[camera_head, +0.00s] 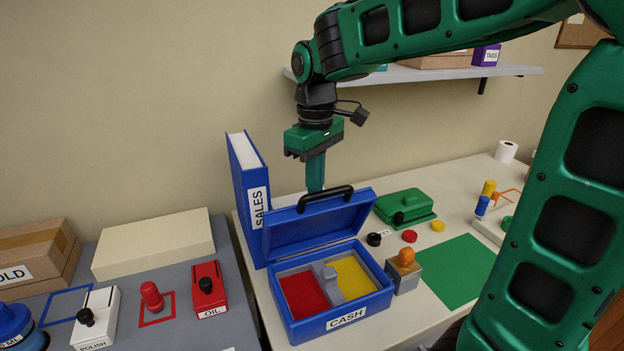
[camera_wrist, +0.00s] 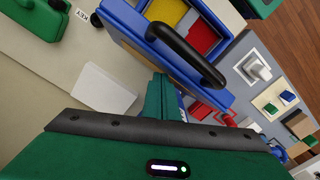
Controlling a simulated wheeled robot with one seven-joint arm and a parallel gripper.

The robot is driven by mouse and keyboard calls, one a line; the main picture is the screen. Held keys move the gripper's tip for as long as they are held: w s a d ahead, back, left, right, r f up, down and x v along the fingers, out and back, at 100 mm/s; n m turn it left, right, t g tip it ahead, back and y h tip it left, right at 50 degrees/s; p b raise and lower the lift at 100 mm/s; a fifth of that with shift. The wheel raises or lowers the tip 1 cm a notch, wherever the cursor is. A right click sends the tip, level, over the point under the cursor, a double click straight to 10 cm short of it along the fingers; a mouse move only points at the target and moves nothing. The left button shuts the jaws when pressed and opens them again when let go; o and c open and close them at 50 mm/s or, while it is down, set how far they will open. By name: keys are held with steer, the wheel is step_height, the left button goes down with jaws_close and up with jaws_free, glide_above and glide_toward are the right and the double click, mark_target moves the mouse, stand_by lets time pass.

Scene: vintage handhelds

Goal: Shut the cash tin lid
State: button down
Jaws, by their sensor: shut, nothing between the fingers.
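The blue cash tin (camera_head: 335,318) stands on the cream table with its lid (camera_head: 318,225) raised at the back. The lid has a black handle (camera_head: 325,197). Inside the tin are a red compartment, a yellow compartment and a grey divider piece. My gripper (camera_head: 315,185) is shut and empty, pointing down just behind the raised lid near the handle. In the wrist view the shut fingers (camera_wrist: 160,98) are close to the lid's outer side and the handle (camera_wrist: 188,55). I cannot tell whether they touch the lid.
A tall blue SALES binder (camera_head: 247,195) stands left of the lid. A green box (camera_head: 405,206) and a stamp with an orange knob (camera_head: 404,268) are to the right. A green mat (camera_head: 455,268) lies clear of objects. A shelf (camera_head: 420,74) hangs on the wall behind.

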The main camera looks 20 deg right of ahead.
mark_target(327, 211)
steer(key=shift+s+f, duration=0.15)
steer(key=shift+s, duration=1.25)
steer(key=shift+s+f, duration=0.3)
steer(key=shift+s, duration=0.65)
steer(key=shift+s+f, duration=0.15)
steer(key=shift+s, duration=0.4)
steer(key=shift+s+f, duration=0.35)
steer(key=shift+s, duration=0.25)
steer(key=shift+s+f, duration=0.35)
steer(key=shift+s, duration=0.25)
